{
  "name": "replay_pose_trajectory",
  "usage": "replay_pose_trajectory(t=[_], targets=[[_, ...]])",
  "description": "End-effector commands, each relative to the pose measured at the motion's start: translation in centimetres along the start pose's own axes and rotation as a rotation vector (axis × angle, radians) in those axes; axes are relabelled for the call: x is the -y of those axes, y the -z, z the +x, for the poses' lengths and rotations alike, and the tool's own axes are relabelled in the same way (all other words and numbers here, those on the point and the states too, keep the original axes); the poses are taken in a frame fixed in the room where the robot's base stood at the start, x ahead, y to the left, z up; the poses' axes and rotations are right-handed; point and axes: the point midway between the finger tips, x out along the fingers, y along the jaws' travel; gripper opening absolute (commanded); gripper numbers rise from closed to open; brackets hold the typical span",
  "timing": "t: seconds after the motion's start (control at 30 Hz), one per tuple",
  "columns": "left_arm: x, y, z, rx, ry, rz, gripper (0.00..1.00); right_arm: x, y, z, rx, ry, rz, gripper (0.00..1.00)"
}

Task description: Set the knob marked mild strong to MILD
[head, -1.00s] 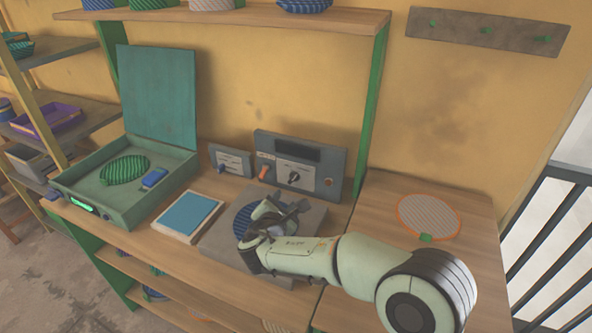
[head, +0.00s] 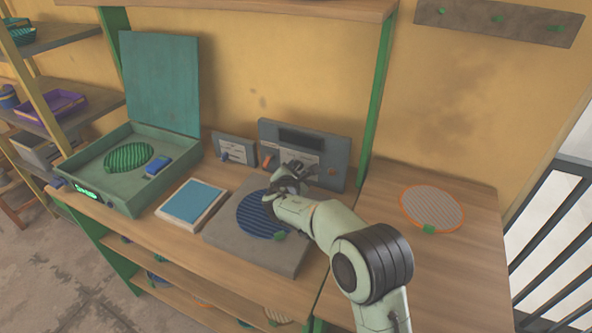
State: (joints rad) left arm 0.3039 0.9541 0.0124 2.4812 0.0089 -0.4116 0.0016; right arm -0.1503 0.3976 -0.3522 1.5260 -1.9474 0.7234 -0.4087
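A grey control panel (head: 335,148) stands upright at the back of the bench with a dark display window (head: 301,138), an orange-red lever (head: 267,162) and an orange button (head: 332,171). The black knob seen on it earlier is now hidden behind my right gripper (head: 286,172), which is at the panel's lower middle. I cannot tell whether its fingers touch the knob or how far apart they are. A smaller grey panel (head: 236,147) with a blue lever (head: 225,157) stands to the left. The lettering is too small to read. My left gripper is not in view.
A grey press block (head: 225,228) with a blue striped round plate (head: 258,218) lies below my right arm. An open teal box (head: 100,180) and a blue-topped tray (head: 192,203) are to the left. An orange-rimmed disc (head: 432,208) lies on the clear right bench.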

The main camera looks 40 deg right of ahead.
Motion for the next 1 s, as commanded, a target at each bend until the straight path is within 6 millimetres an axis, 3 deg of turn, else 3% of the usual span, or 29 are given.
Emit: replay_pose_trajectory(t=[0.37,0.43,0.5,0.77,1.0], targets=[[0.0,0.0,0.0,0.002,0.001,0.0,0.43,0.0,0.0,0.8,0.0,0.0,0.0,0.39],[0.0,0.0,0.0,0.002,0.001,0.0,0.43,0.0,0.0,0.8,0.0,0.0,0.0,0.23],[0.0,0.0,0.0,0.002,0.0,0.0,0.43,0.0,0.0,0.7,0.0,0.0,0.0,0.0],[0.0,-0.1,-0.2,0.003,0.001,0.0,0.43,0.0,0.0,0.7,-0.001,0.003,-0.006,0.0],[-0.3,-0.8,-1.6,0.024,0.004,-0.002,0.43,-0.4,-0.2,0.7,-0.001,0.03,-0.073,0.0]])
